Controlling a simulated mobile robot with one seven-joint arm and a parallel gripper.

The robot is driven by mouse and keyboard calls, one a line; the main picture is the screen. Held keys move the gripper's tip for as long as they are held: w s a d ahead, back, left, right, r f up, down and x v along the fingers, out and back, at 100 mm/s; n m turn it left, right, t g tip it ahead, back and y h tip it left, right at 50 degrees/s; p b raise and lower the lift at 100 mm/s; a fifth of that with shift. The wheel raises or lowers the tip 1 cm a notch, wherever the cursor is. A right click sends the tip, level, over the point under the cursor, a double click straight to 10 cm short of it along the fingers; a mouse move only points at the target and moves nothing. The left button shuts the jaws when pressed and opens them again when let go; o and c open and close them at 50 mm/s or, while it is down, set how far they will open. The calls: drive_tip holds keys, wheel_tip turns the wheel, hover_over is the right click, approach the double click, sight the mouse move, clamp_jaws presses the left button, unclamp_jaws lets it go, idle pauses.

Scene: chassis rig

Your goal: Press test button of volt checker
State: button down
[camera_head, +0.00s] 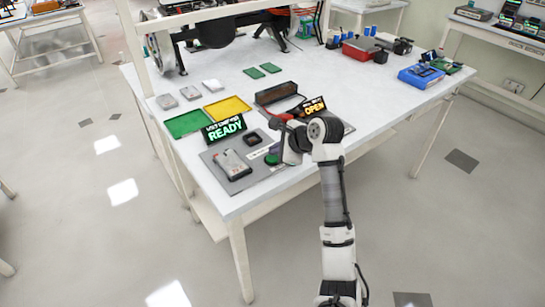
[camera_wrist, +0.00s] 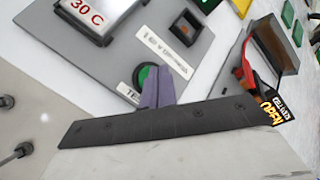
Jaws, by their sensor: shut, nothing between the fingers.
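The volt checker is a grey panel (camera_head: 213,157) at the table's near edge, with a black sign reading READY (camera_head: 224,131) behind it. It also shows in the wrist view (camera_wrist: 95,62). Its round green test button (camera_wrist: 144,74) sits beside a partly covered white label (camera_wrist: 128,92); the button also shows in the head view (camera_head: 272,159). My gripper (camera_wrist: 157,72) is shut and empty, its purple fingers over the right part of the button. I cannot tell whether the tips touch it. In the head view, my gripper is mostly hidden by my wrist.
A handheld meter (camera_head: 235,164) and a dark square socket (camera_head: 253,139) are on the panel. A second sign reading OPEN (camera_head: 314,107) stands close to my wrist, by a brown-lidded box (camera_head: 276,93). Green (camera_head: 184,123) and yellow (camera_head: 228,107) trays lie behind.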

sight(276, 159)
drive_tip(key=shift+f, duration=0.25)
drive_tip(key=shift+f+p, duration=0.3)
drive_tip(key=shift+f, duration=0.15)
idle(0.8)
drive_tip(key=shift+r, duration=0.2)
drive_tip(key=shift+r+p, duration=0.65)
drive_tip(key=shift+p, duration=0.65)
wheel_tip(276, 159, up, 3)
drive_tip(key=p, duration=0.3)
drive_tip(key=shift+f, duration=0.15)
drive_tip(key=shift+r, duration=1.15)
drive_tip(key=shift+a, duration=0.1)
